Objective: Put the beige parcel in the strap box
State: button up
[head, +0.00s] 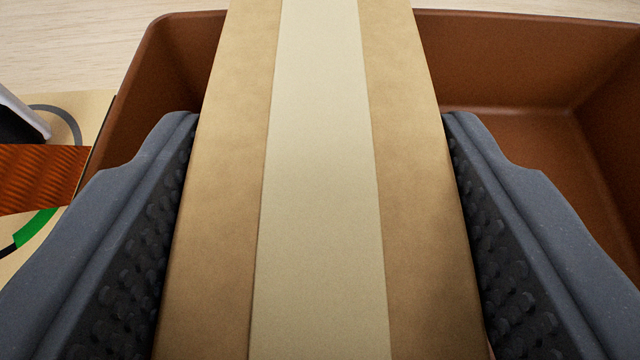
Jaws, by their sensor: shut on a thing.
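The beige parcel (318,200), tan with a paler band along its middle, fills the centre of the head view. My gripper (318,150) is shut on it, one dark studded pad against each side. The parcel is over an open brown box (520,112) with rounded corners, and hides much of its inside. I cannot tell how high above the box floor the parcel is. No strap shows on this box, so I cannot tell if it is the strap box.
At the left edge lie an orange-brown ribbed band (35,178) and a beige surface (85,105) with grey and green curved marks. A dark and white object (18,120) is partly in view there. Pale wooden bench (80,40) shows behind. The box's right part looks empty.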

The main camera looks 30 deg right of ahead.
jog(key=o, duration=1.1)
jog(key=shift+s+a+r, duration=0.3)
jog(key=shift+s+r, duration=0.05)
jog(key=shift+s, duration=0.05)
jog(key=p+v, duration=0.2)
jog(key=v, duration=0.8)
jog(key=shift+s+a, duration=0.25)
jog(key=shift+s, duration=0.1)
